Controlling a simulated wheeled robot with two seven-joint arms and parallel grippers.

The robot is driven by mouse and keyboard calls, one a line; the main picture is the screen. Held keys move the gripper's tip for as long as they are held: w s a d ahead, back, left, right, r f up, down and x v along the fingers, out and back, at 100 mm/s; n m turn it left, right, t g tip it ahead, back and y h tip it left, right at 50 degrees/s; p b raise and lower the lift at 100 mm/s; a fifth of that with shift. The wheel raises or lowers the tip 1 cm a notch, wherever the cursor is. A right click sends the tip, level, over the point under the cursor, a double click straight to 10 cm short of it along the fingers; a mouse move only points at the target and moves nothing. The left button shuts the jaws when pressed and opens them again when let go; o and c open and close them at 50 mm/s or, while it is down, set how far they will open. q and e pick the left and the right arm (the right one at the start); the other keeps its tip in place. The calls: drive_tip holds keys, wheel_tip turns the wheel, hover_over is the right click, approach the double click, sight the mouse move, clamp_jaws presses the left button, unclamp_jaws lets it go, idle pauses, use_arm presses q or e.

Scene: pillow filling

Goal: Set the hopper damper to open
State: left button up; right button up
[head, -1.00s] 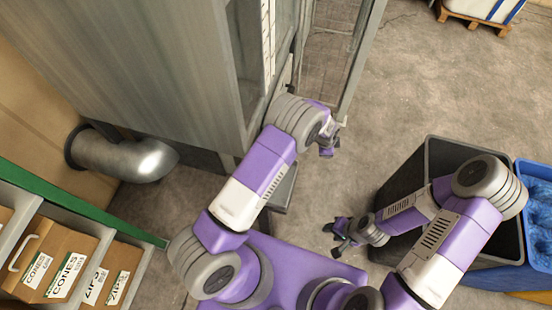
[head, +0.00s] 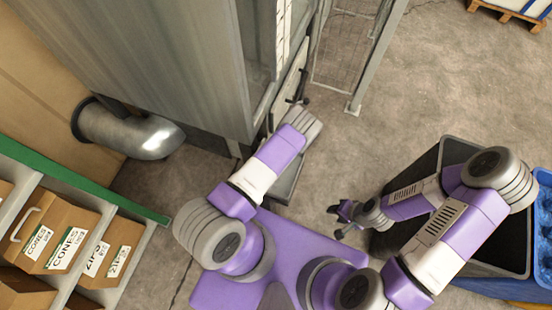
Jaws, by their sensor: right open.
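The hopper seems to be the large grey metal cabinet (head: 150,50) at the upper left. My right gripper (head: 341,220) is open and empty, low over the floor, left of the dark bin and away from the hopper.
A dark grey bin (head: 430,165) and a blue container (head: 545,220) stand at the right. A bent metal duct (head: 140,135) leaves the hopper at the left. A shelf with cardboard boxes (head: 60,240) is at the lower left. A metal post (head: 375,60) stands right of the hopper.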

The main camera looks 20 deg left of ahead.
use_arm(q)
drive_tip(key=shift+a+f, duration=0.15)
drive_tip(key=shift+f, duration=0.2)
clamp_jaws()
